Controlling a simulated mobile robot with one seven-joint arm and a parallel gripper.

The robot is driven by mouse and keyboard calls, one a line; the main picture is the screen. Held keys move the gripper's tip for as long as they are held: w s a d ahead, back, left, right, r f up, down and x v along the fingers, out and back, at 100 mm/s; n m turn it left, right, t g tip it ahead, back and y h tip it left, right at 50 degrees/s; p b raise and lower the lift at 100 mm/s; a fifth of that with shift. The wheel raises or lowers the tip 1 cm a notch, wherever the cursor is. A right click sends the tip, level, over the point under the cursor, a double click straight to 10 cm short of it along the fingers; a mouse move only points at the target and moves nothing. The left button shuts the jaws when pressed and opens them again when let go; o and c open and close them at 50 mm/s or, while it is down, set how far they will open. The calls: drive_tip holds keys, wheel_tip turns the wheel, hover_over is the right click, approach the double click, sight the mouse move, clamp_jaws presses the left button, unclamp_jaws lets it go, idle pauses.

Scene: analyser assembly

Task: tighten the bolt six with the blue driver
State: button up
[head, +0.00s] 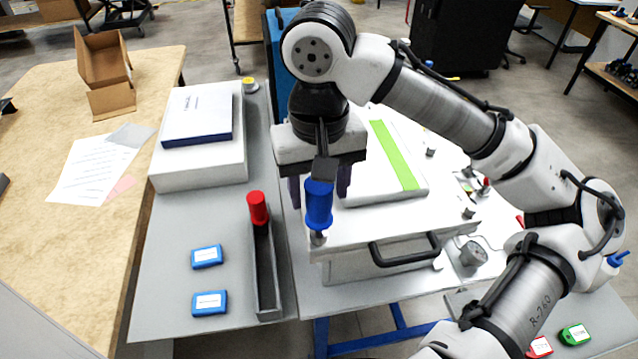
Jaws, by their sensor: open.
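The blue driver (319,207) stands upright at the front left corner of the white analyser (350,225). Its lower end is over a small grey bolt (318,239); I cannot tell whether it is seated on it. No bolt number is readable. My gripper (319,188) points down just above and behind the driver's blue handle. Its two dark fingers are apart, one on each side of the handle in the picture. I cannot tell whether the handle lies between them. Several other grey bolts, such as one at the right front (468,213), show on the analyser.
A red driver (258,208) stands at the back end of a narrow grey holder (267,285). Two blue boxes (207,256) lie on the grey table to the left. A white box (200,172) carries a book. A black handle (405,255) sticks out in front of the analyser.

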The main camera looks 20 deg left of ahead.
clamp_jaws()
drive_tip(key=shift+r, duration=3.05)
drive_tip(key=shift+f, duration=0.15)
